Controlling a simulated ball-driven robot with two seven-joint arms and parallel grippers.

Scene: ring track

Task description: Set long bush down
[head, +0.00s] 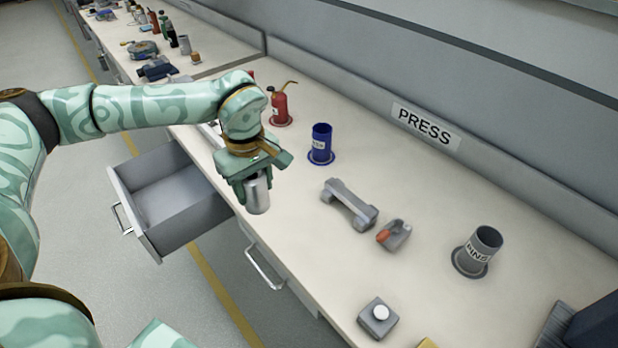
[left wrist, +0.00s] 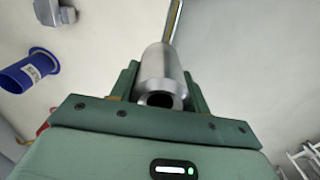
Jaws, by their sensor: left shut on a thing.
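The long bush (head: 258,196) is a smooth silver metal cylinder. My left gripper (head: 250,181) is shut on it and holds it roughly upright, near the front edge of the bench (head: 300,245). I cannot tell whether its lower end touches anything. In the left wrist view the bush (left wrist: 163,72) sits between the two green fingers of my left gripper (left wrist: 162,88), with a dark bore in its near end. My right gripper is not in view.
An open, empty-looking drawer (head: 165,196) juts out at the left. On the bench are a blue cup (head: 321,143), a red oil can (head: 281,106), a grey cradle (head: 349,205), a grey PINS cup (head: 477,250) and a button box (head: 378,318). Clear bench lies between the bush and cradle.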

